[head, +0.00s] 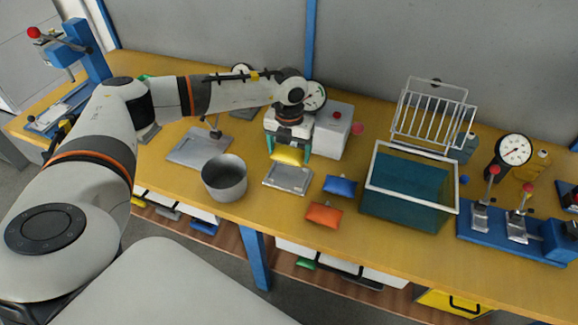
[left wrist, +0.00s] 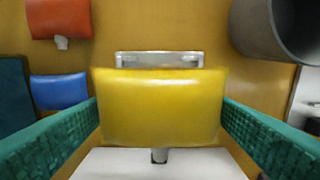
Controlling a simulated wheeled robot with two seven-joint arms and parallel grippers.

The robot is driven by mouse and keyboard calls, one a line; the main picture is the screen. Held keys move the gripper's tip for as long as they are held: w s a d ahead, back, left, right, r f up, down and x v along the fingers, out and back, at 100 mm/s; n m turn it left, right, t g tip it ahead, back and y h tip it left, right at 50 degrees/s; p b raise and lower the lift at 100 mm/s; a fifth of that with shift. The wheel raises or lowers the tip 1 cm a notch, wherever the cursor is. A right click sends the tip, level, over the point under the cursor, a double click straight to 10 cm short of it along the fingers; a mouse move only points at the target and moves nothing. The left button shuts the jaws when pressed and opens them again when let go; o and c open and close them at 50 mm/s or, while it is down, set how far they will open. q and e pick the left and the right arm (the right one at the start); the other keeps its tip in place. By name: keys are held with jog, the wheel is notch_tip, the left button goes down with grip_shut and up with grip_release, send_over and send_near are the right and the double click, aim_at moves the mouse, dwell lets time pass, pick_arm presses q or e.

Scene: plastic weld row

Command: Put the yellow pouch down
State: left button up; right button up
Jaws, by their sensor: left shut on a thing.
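The yellow pouch (head: 288,155) is held between the green fingers of my left gripper (head: 290,150). It hangs above the back edge of a flat grey metal tray (head: 288,188) on the wooden table. In the left wrist view the yellow pouch (left wrist: 160,105) fills the space between the two green fingers, and part of the tray (left wrist: 158,59) shows beyond it. My left gripper is shut on the pouch. My right gripper is not in view.
A grey pot (head: 224,178) stands left of the tray. A blue pouch (head: 340,186) and an orange pouch (head: 324,215) lie to its right, before a teal bin (head: 402,219). A white box (head: 330,131) stands behind the gripper.

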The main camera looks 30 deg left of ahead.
pick_arm(q)
notch_tip(320, 180, down, 2)
jog(key=shift+f+p, duration=0.35)
jog(key=shift+f, duration=1.65)
